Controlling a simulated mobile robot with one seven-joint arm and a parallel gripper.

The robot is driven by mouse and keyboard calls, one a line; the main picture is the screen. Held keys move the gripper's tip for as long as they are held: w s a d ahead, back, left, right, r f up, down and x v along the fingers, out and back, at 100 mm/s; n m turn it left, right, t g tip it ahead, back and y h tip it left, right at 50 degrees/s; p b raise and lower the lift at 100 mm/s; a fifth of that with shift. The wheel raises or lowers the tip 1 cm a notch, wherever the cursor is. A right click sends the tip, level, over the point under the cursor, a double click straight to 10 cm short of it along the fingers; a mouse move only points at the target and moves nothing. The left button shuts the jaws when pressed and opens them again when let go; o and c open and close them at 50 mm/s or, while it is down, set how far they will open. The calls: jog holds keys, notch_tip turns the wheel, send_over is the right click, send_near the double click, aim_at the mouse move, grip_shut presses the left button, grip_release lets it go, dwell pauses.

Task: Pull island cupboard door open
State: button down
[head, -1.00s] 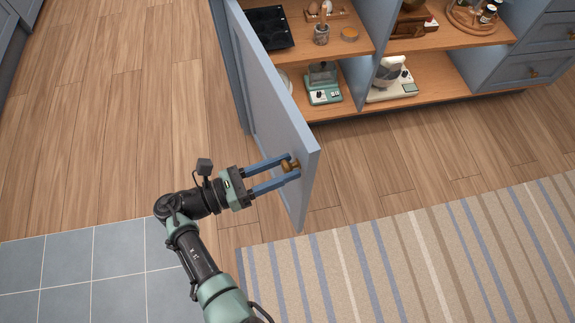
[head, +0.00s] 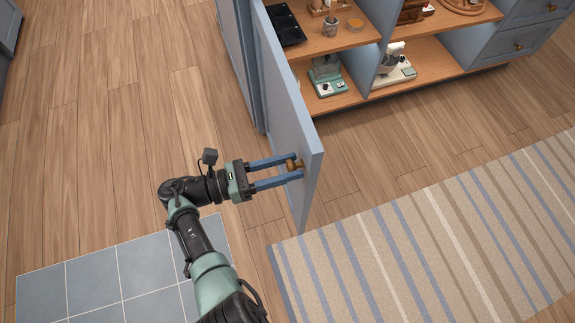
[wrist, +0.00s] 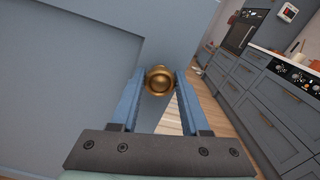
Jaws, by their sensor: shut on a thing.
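The island cupboard door (head: 288,125) is blue-grey and stands swung wide open, out from the front of the island. Its brass knob (head: 292,164) is near the door's free edge. My gripper (head: 297,168) is shut on the knob, with one blue finger on each side of it. In the wrist view the round knob (wrist: 159,80) sits between the fingertips, with the door panel (wrist: 70,80) behind it. The knob's stem is hidden.
The open island shelves (head: 430,65) hold a green scale (head: 326,78), a white mixer (head: 394,68) and a black tray (head: 286,25). A striped rug (head: 430,240) lies on the wooden floor at right. Grey tiles (head: 120,280) lie at lower left. Drawers (wrist: 262,100) line the far wall.

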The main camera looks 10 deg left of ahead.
jog(key=shift+s, duration=0.1)
dwell(0.3)
jog(key=shift+c, duration=1.9)
grip_release()
jog(key=shift+a, duration=0.1)
jog(key=v, duration=1.3)
jog(key=shift+b, duration=0.4)
